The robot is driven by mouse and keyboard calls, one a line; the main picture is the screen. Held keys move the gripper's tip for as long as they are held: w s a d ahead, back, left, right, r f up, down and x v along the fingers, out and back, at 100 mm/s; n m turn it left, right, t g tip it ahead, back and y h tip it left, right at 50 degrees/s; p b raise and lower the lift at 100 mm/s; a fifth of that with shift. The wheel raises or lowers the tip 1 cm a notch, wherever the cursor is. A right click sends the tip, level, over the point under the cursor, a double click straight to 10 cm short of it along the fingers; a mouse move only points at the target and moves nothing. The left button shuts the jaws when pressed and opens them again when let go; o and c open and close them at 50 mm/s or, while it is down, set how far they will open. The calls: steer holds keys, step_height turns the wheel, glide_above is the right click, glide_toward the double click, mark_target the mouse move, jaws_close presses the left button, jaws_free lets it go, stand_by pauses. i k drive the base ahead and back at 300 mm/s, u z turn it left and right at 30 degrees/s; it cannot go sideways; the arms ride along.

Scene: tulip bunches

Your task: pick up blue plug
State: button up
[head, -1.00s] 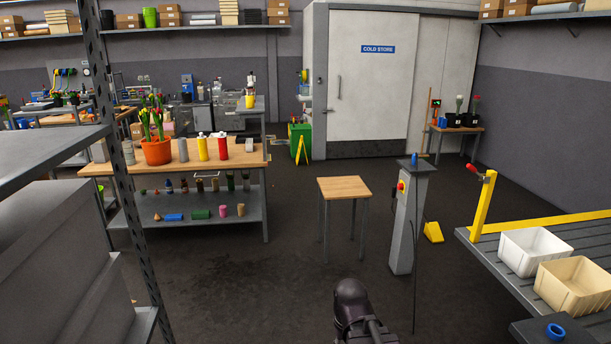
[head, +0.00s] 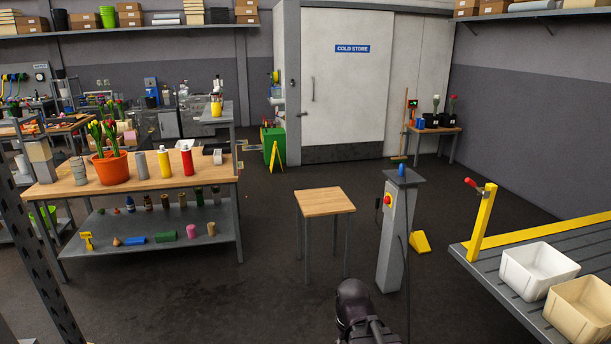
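A small upright blue object (head: 402,169), which looks like the blue plug, stands on the dark flat top of a grey post (head: 392,235) right of centre. A thin black cable hangs down beside the post. The blue object is small in this view, so its exact shape is hard to tell. A dark rounded part of my arm shows at the bottom centre, well short of the post. No gripper fingers are visible.
A small wooden table (head: 325,202) stands just left of the post. A yellow wedge (head: 420,243) lies on the floor behind it. A slatted bench (head: 500,268) with bins is at right, a laden workbench (head: 75,188) at left. Dark floor lies open between.

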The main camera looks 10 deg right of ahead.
mark_target(400, 169)
steer(key=z, duration=0.35)
steer(key=i, duration=1.6)
steer(key=z, duration=0.15)
steer(key=k, duration=0.6)
steer(key=u, duration=0.4)
steer(key=k, duration=0.75)
steer(key=u, duration=0.5)
steer(key=i, duration=0.6)
steer(key=u, duration=0.05)
